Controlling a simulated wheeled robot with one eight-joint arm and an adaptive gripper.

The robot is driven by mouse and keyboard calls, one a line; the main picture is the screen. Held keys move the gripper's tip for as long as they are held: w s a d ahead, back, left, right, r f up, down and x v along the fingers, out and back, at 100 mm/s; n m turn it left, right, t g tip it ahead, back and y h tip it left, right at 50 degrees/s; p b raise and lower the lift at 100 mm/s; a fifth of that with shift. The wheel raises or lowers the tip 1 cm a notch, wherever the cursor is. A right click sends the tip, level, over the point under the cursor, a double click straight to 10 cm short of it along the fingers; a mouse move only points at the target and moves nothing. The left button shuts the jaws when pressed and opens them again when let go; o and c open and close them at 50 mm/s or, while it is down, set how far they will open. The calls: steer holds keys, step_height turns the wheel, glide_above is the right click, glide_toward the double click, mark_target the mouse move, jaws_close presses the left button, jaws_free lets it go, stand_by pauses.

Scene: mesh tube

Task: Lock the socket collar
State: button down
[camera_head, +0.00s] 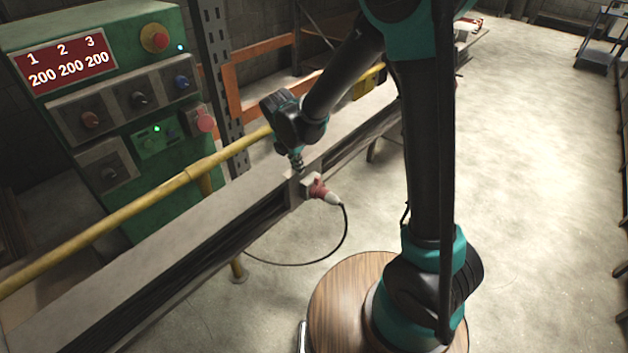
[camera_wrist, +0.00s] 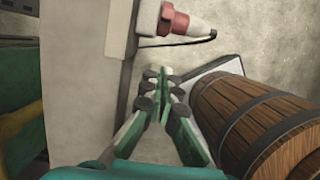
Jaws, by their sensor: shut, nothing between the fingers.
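The pale socket box (camera_head: 309,184) is mounted on the side of the long grey beam, just below its top edge. A red collar (camera_head: 319,188) sits at its mouth, and a white plug end (camera_head: 332,198) points out to the right with a black cable. In the wrist view the red collar (camera_wrist: 179,22) and white plug end (camera_wrist: 199,25) are at the top, beyond the fingertips. My gripper (camera_head: 297,168) points down close above the socket box; in the wrist view its fingertips (camera_wrist: 164,78) are together, empty and apart from the collar. I cannot tell the collar's locked state.
The long grey beam (camera_head: 220,217) runs diagonally, with a yellow rail (camera_head: 120,227) along its far side. A green control panel (camera_head: 95,90) with knobs and a red display stands behind. The black cable (camera_head: 345,232) loops below the socket. The floor at right is open.

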mark_target(317, 178)
steer(key=x, duration=0.3)
steer(key=w+d+x, duration=0.1)
steer(key=x, duration=0.3)
steer(key=w+x, duration=0.1)
steer(key=x, duration=0.2)
steer(key=shift+w+d, duration=0.1)
steer(key=shift+d, duration=0.2)
steer(key=shift+w+d, duration=0.35)
steer(key=shift+w, duration=0.15)
steer(key=shift+w+d+r+g+y, duration=0.15)
steer(key=shift+w+d+g+y, duration=0.15)
steer(key=shift+w+g+y, duration=0.15)
steer(key=shift+w+d+r+g+y, duration=0.15)
steer(key=shift+w+d+g+y, duration=0.4)
steer(key=shift+g, duration=0.2)
steer(key=shift+w+d+f, duration=0.2)
steer(key=shift+w+d, duration=0.6)
steer(key=shift+w, duration=0.35)
steer(key=shift+s+a, duration=0.1)
steer(key=shift+s, duration=0.05)
